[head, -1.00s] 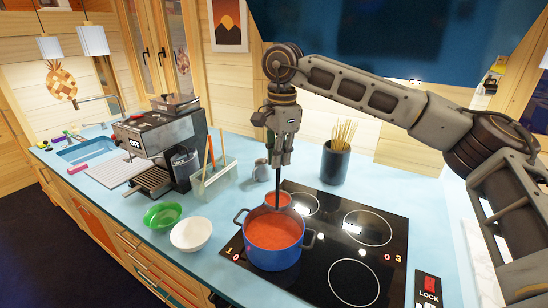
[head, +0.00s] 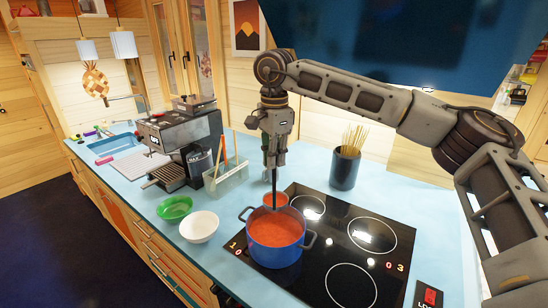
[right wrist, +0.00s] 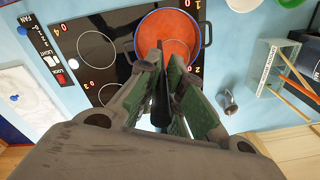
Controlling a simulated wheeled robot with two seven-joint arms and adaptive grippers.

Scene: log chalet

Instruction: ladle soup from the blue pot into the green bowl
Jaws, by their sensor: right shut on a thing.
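The blue pot (head: 272,255) of orange-red soup stands on the cooktop's front left; it also shows in the right wrist view (right wrist: 207,32). My right gripper (head: 274,163) is shut on the dark upright handle of the ladle (head: 275,185), above the pot. A round orange-red patch just behind the pot's far rim in the head view looks like the ladle's bowl with soup in it. The gripper (right wrist: 161,75) hides part of the pot in the right wrist view. The green bowl (head: 174,208) sits left of the pot on the counter and looks empty. My left gripper is not in view.
A white bowl (head: 199,227) stands between the green bowl and the pot. Behind the bowls are a clear utensil holder (head: 226,180) and a coffee machine (head: 180,145). A dark jar of sticks (head: 345,168) stands behind the cooktop (head: 320,268). The other visible burners are bare.

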